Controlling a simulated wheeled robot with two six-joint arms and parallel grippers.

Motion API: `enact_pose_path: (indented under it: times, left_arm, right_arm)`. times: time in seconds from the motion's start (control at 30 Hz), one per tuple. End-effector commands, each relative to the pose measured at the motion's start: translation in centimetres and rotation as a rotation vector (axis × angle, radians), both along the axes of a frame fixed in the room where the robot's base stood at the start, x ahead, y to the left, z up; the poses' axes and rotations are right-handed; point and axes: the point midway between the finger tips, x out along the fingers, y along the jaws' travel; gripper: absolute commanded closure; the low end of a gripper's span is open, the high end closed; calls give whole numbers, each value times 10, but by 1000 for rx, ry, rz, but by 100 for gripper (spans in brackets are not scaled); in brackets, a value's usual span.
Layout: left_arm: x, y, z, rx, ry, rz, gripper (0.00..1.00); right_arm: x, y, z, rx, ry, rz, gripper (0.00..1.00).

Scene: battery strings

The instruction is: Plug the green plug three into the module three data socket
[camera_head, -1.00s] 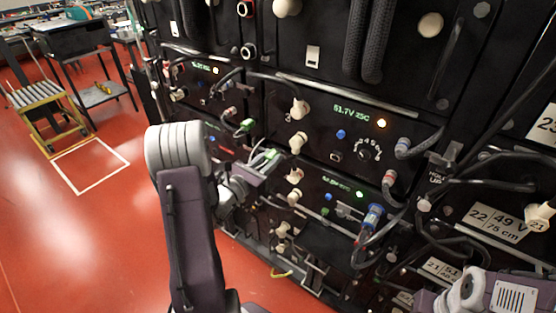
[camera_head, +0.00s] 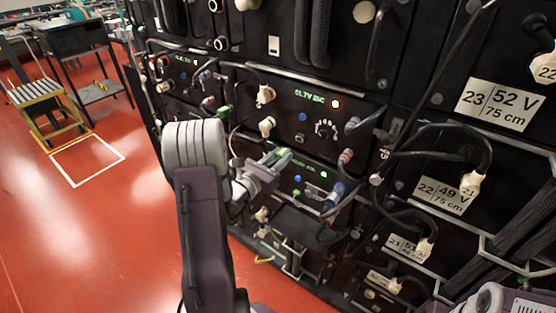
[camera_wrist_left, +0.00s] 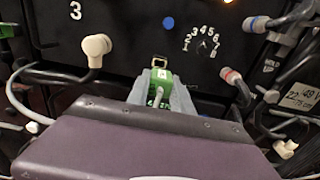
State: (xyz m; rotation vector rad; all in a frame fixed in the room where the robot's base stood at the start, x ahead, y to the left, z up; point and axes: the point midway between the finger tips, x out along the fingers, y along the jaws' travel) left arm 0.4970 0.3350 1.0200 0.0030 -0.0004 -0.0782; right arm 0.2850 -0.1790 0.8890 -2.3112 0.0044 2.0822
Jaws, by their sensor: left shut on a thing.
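My left gripper (camera_head: 282,160) is shut on a green plug (camera_wrist_left: 160,91), just in front of the rack face. In the left wrist view the plug sits between the grey fingers, with a pale cable trailing from it. Module three's panel, marked "3" in the left wrist view (camera_wrist_left: 75,11), has a blue button (camera_head: 302,117), a dial (camera_head: 325,129) and a lit display. A small socket (camera_head: 300,138) shows below the button in the head view. My right gripper is not in view; only part of my right arm shows.
White plugs (camera_head: 265,95) stick out left of the panel; one shows large in the left wrist view (camera_wrist_left: 96,47). Red-ended (camera_head: 346,156) and blue-ended (camera_head: 352,124) cable plugs stand on the right. Another green plug (camera_head: 223,111) is further left. Loose cables hang around.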

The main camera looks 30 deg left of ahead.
Motion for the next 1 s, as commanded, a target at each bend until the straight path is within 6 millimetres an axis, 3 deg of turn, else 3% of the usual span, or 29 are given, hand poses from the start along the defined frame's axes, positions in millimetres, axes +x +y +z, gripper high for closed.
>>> enact_pose_path:
  times: [0.4, 1.0]
  left_arm:
    - [41, -4, 0, -1, -1, -1, 100]
    - [44, -4, 0, -1, -1, 0, 100]
  right_arm:
    - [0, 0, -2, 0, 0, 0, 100]
    - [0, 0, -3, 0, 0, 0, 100]
